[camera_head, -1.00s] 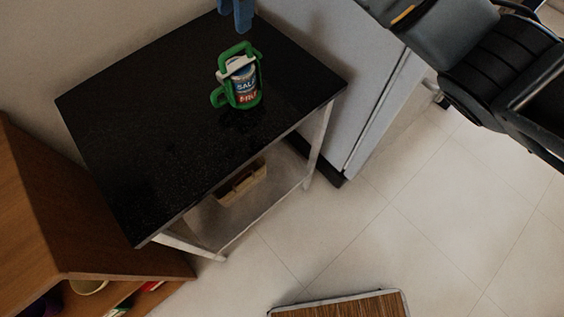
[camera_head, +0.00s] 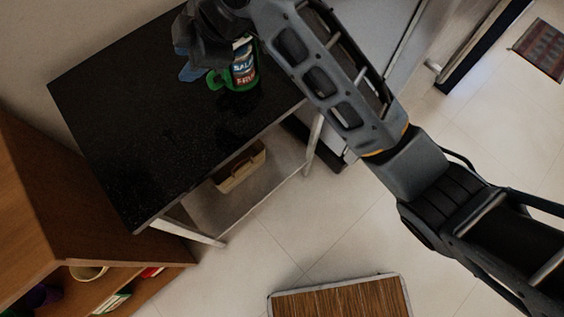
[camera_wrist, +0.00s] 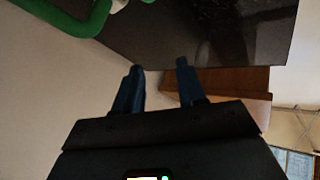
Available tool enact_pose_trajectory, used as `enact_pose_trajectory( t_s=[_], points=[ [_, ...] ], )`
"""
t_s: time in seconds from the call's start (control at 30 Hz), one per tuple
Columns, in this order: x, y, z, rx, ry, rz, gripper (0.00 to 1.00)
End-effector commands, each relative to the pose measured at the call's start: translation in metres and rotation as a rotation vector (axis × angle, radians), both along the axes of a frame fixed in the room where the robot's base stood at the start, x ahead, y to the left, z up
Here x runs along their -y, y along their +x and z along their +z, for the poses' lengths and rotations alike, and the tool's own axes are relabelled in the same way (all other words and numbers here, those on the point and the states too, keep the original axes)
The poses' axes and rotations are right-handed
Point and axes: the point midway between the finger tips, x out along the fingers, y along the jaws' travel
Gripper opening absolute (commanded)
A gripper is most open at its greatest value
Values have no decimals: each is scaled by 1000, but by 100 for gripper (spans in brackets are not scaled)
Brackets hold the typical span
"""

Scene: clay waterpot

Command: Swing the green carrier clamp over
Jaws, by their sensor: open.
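The green carrier (camera_head: 247,84) stands on the black tabletop around a can (camera_head: 242,62) with a printed label. Its side handle (camera_head: 214,80) points left. My arm hides the carrier's top, so I cannot tell how the clamp lies in the head view. In the wrist view a curved green bar of the carrier (camera_wrist: 85,24) crosses the upper left corner, with a bit of white beside it. My gripper (camera_head: 190,70) is at the carrier's left, fingers down. In the wrist view my gripper (camera_wrist: 160,70) is open, with nothing between its blue fingers.
The black table (camera_head: 130,130) has clear top to the left and front of the carrier. A wooden cabinet (camera_head: 70,200) stands at lower left. A box (camera_head: 238,168) sits on the table's lower shelf. A brown mat (camera_head: 340,300) lies on the floor.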

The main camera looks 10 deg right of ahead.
Motion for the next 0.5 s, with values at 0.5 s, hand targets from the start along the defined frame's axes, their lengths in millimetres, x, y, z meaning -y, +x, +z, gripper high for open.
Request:
enact_pose_trajectory(
  t_s=[0.5],
  points=[
    [-6, -35, -34, -60, 281, -257, 40]
  ],
)
